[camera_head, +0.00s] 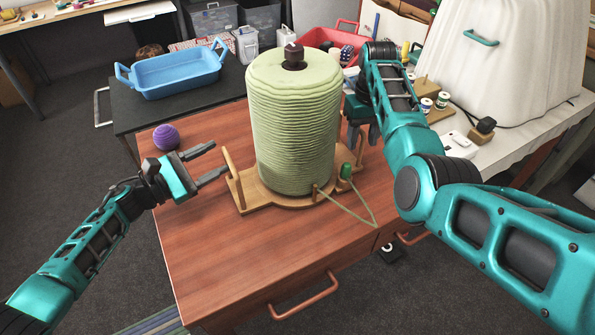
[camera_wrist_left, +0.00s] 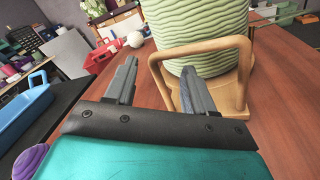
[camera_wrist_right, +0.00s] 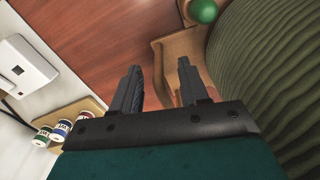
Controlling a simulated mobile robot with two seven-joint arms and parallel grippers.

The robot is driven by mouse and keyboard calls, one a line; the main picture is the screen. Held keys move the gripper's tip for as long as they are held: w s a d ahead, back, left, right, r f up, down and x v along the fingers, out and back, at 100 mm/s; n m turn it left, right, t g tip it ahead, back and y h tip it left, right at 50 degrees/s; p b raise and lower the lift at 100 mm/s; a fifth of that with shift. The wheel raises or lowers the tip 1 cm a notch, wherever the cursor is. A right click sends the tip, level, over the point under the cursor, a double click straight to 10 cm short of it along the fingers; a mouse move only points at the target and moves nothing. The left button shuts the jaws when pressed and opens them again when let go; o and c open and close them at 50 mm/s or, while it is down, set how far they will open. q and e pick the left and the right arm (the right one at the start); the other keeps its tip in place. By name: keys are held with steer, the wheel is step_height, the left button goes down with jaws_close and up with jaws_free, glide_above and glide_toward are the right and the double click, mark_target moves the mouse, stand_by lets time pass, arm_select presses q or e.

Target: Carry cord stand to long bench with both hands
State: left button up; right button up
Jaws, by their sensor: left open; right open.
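The cord stand is a wooden base (camera_head: 285,201) carrying a big pale green cord spool (camera_head: 296,120), upright on a reddish wooden table. A wooden loop handle (camera_head: 233,177) rises at its left end. My left gripper (camera_head: 211,161) is open beside this handle; in the left wrist view the handle (camera_wrist_left: 198,48) stands close by its right finger, not clearly between the fingers. My right gripper (camera_head: 363,136) is open at the spool's right side. In the right wrist view, a wooden part of the stand (camera_wrist_right: 180,55) lies just beyond the fingers, and the spool (camera_wrist_right: 270,75) is at right. The right handle is mostly hidden.
A purple ball (camera_head: 166,137) lies on the table's left edge. A blue tray (camera_head: 173,72) sits on a dark bench behind left. A white bench at right holds small jars (camera_head: 427,104) and a white covered shape (camera_head: 510,55). The table's front is clear.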

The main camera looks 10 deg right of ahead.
mark_target(225, 151)
arm_select(q)
steer(key=shift+x, duration=1.95)
arm_select(e)
steer(key=shift+f, duration=1.95)
arm_select(q)
steer(key=c, duration=0.8)
arm_select(e)
steer(key=c, duration=0.7)
arm_select(q)
jaws_close()
arm_select(e)
jaws_close()
arm_select(q)
steer(key=shift+a, duration=0.1)
arm_select(e)
steer(key=shift+d, duration=0.15)
arm_select(q)
steer(key=shift+r, duration=0.25)
arm_select(e)
steer(key=shift+w+r, duration=0.15)
steer(key=shift+r, duration=0.2)
